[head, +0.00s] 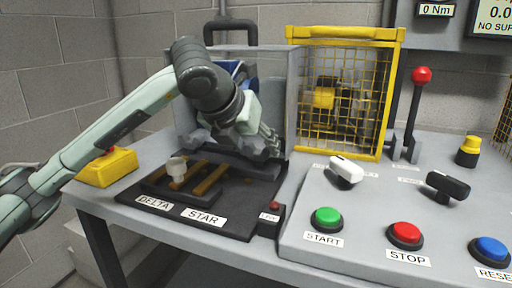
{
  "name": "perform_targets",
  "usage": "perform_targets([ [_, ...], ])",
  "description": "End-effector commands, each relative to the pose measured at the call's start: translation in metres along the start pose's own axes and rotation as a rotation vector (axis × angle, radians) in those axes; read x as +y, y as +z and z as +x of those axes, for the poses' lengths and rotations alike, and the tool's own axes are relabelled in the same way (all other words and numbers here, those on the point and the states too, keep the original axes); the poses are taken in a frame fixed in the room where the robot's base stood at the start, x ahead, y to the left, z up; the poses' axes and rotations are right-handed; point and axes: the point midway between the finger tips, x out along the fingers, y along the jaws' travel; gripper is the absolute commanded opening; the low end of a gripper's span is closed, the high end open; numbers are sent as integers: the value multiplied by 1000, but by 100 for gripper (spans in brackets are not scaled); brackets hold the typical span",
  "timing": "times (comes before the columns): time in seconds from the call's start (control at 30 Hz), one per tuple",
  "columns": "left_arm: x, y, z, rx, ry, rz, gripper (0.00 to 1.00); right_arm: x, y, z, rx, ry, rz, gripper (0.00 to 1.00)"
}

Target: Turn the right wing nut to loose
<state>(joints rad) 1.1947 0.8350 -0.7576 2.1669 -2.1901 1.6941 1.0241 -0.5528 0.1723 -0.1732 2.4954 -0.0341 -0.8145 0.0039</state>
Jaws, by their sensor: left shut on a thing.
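My left gripper (268,148) reaches in over the back right of the black terminal board (235,218), pointing down and to the right. Its jaws are shut at the spot where the right wing nut would be, and they and the wrist hide that nut. The board's front carries DELTA and STAR labels. My right gripper is not in view.
The console has green START (326,218), red STOP (404,234) and blue (490,250) buttons and two selector knobs. A red-knobbed lever (420,76) stands behind. A yellow box (107,170) sits left.

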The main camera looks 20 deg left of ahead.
Motion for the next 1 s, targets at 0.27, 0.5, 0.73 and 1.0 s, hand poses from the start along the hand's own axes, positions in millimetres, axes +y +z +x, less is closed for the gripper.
perform_targets([
  [0.27, 0, 1, 0, -1, -1, -2, 51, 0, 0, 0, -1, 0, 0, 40],
  [0.5, 0, 0, 0, 0, 0, -1, 69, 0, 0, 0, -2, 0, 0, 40],
  [0.73, 0, 0, 0, 0, 0, 0, 69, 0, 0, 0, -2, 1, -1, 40],
  [1.0, 2, 0, 0, 5, -14, 14, 69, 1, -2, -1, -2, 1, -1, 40],
])
